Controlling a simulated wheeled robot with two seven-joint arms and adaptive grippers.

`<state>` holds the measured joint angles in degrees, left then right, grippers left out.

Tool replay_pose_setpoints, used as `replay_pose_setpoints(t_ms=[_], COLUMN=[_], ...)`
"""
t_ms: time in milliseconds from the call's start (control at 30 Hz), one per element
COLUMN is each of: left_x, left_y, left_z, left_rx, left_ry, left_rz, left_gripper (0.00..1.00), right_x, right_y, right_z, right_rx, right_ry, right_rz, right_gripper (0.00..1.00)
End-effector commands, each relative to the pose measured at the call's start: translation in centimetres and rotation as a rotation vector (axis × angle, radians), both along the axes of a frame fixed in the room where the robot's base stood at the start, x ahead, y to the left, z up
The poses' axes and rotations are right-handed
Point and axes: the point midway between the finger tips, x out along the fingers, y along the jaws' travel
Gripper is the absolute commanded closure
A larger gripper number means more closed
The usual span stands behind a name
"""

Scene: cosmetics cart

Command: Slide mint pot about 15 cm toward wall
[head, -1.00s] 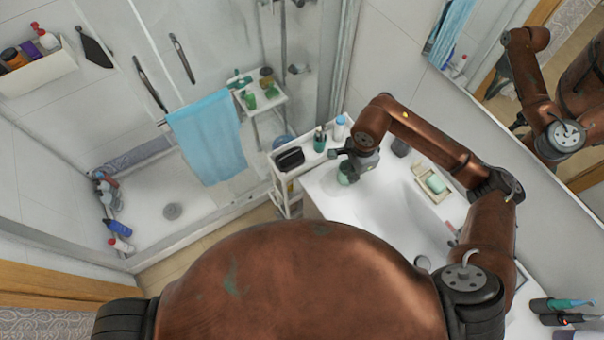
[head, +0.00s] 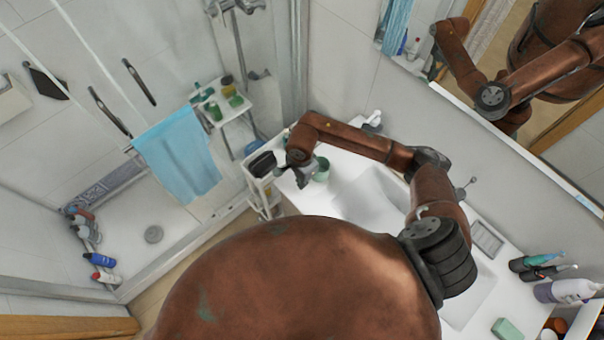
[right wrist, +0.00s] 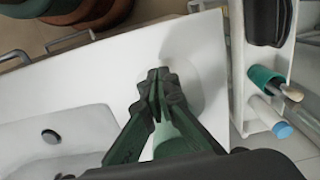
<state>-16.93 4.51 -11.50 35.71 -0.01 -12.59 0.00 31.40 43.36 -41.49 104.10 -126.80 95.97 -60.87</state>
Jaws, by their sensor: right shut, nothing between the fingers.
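The mint pot (head: 321,168) stands on the white counter, near its left end beside the basin, in the head view. My right gripper (head: 301,178) is low over the counter, just left of the pot and on its side nearer my body. In the right wrist view the right gripper (right wrist: 158,88) is shut with its fingertips together and empty. A pale green part of the pot (right wrist: 172,138) shows behind and between the fingers, mostly hidden by them. I cannot tell whether the fingers touch it. My left gripper is out of view.
A white cart (head: 254,185) with a black case (head: 262,163) stands at the counter's left end. The basin (head: 375,198) lies to the right of the pot. A teal cup (right wrist: 264,78) and a blue-capped bottle (right wrist: 270,116) are on the cart. The tiled wall runs behind the counter.

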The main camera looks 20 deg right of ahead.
Motion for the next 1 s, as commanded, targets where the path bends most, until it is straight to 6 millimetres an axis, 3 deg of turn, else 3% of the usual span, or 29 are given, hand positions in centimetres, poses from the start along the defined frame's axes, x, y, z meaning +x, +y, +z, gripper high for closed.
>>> replay_pose_setpoints(t_ms=[300,733,867,1000], left_x=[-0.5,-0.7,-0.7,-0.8], left_y=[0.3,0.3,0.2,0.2], left_z=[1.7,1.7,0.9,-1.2], left_rx=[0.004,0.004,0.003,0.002], left_ry=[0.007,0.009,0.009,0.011], left_rz=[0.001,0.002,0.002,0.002], left_gripper=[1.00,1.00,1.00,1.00], right_x=[1.1,1.4,1.8,2.7], right_y=[-3.4,-3.8,-4.9,-7.5], right_z=[-0.3,-0.5,-0.7,-1.1], right_rx=[0.000,-0.001,-0.004,-0.008], right_ry=[0.001,-0.001,-0.003,-0.003], right_rz=[-0.001,0.001,0.000,-0.003], right_gripper=[1.00,1.00,1.00,1.00])
